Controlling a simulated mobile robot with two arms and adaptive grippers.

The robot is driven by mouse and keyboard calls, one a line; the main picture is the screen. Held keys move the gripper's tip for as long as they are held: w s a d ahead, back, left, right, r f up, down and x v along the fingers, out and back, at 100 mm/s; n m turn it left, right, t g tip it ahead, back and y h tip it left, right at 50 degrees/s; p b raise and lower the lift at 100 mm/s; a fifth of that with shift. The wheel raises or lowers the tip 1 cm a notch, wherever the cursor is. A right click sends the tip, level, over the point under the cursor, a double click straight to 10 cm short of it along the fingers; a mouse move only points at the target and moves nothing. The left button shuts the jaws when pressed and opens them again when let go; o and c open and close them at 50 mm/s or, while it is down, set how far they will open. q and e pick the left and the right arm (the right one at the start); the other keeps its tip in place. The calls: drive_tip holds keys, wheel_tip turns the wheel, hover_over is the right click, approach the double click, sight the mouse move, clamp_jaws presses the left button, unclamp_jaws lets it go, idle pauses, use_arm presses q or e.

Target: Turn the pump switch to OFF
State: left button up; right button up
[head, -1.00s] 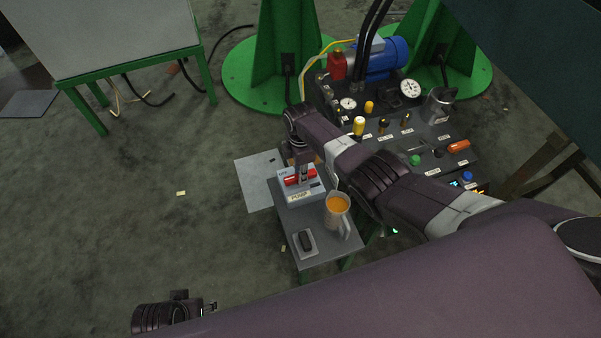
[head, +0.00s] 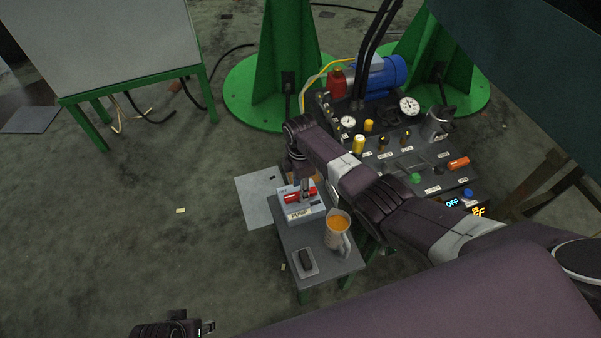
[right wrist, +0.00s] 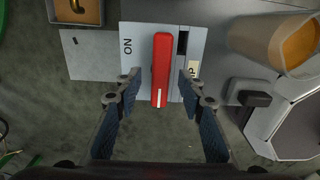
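The pump switch is a pale box (head: 301,212) labelled PUMP with a red handle (head: 292,198), on a small grey table. In the right wrist view the red handle (right wrist: 161,60) runs up and down the picture, with a white mark at its lower end. The word ON is printed left of it; no OFF print is readable on the box there. My right gripper (head: 306,190) is over the switch. In the right wrist view its fingers (right wrist: 157,88) are open on either side of the handle, with gaps. My left gripper (head: 190,328) is at the bottom edge, partly cut off.
A jug of orange liquid (head: 337,232) stands close right of the switch, and a dark object on a pale plate (head: 305,262) lies in front. A control panel (head: 425,165) with knobs, gauges and a lit OFF sign (head: 452,203) is at the right.

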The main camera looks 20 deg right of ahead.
wheel_tip(320, 180, up, 10)
idle(0.4)
drive_tip(key=shift+f, duration=0.1)
